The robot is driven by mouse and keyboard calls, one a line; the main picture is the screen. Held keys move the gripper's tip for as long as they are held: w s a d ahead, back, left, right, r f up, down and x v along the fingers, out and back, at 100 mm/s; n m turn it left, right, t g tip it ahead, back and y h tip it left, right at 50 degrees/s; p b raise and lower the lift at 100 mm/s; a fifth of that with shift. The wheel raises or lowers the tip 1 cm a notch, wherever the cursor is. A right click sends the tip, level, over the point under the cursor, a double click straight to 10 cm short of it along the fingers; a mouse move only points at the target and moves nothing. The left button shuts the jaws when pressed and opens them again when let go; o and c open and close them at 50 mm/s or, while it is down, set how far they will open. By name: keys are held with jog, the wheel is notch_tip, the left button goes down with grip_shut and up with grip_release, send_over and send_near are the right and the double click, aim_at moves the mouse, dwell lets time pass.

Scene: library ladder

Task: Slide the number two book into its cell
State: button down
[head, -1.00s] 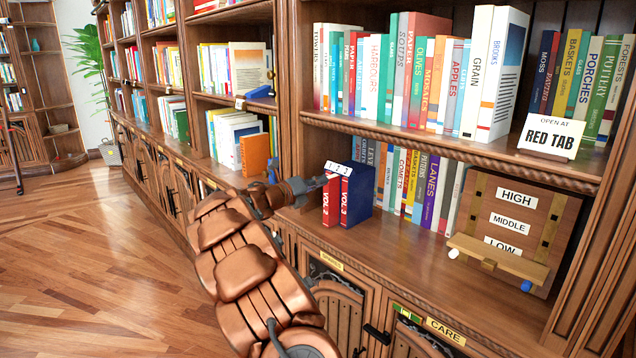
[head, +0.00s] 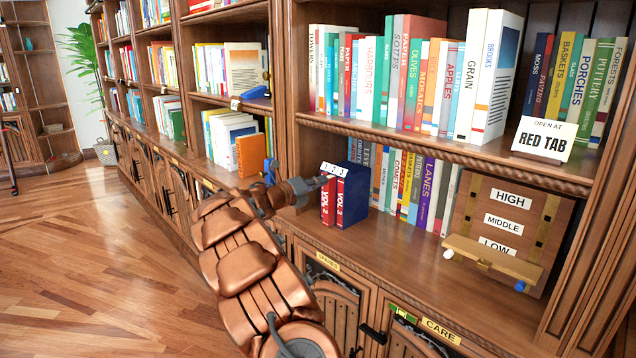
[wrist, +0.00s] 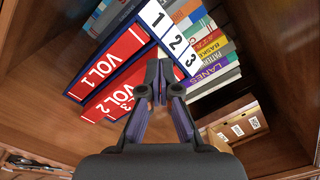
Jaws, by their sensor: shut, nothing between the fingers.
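A dark blue case (head: 354,197) with red spines stands on the lower shelf, left of a row of books. A white strip on top reads 1, 2, 3 (head: 334,169); the strip also shows in the wrist view (wrist: 168,38).
Several books (head: 409,183) stand right of the case. A wooden board (head: 508,222) marked HIGH, MIDDLE and LOW stands further right, with a small ledge (head: 492,260). A RED TAB sign (head: 543,140) is on the shelf above. Bare shelf (head: 400,250) lies before the books.

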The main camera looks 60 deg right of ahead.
jog(key=shift+p+x, duration=0.75)
jog(key=shift+x, duration=0.5)
dwell(0.5)
jog(key=p+v, duration=0.2)
jog(key=v, duration=1.2)
jog(key=shift+a, duration=0.4)
jog(key=shift+r, duration=0.1)
